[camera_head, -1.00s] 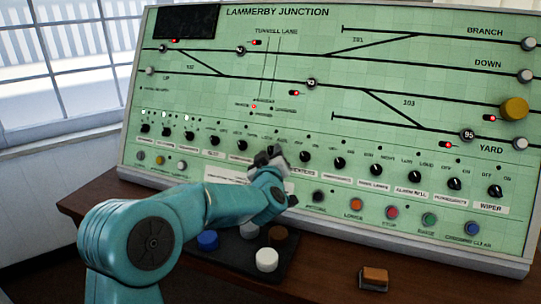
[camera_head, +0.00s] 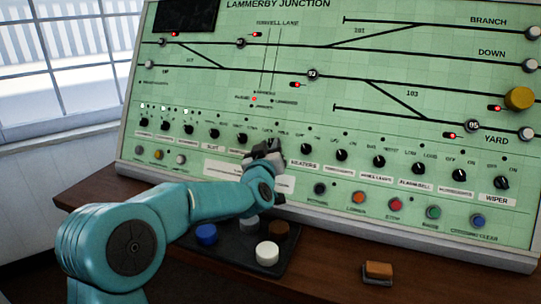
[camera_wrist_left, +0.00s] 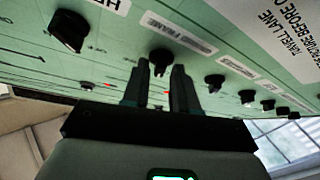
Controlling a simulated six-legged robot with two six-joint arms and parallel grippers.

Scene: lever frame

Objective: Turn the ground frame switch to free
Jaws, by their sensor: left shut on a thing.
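The ground frame switch (camera_wrist_left: 160,58) is a black knob on the green panel, with a "GROUND FRAME" label beside it in the left wrist view. My left gripper (camera_wrist_left: 161,70) is shut on this knob, with one finger on each side of it. In the head view my left gripper (camera_head: 266,150) is against the panel in the lower knob row, left of the heaters knob, and covers the switch. The switch's own pointer direction cannot be told. My right gripper is not in view.
The signal panel (camera_head: 330,95) carries neighbouring knobs on both sides, such as the heaters knob (camera_head: 306,149). Below is a row of coloured buttons. A dark tray (camera_head: 225,257) with several round caps and an orange-topped block (camera_head: 378,271) sit on the wooden desk (camera_head: 330,275).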

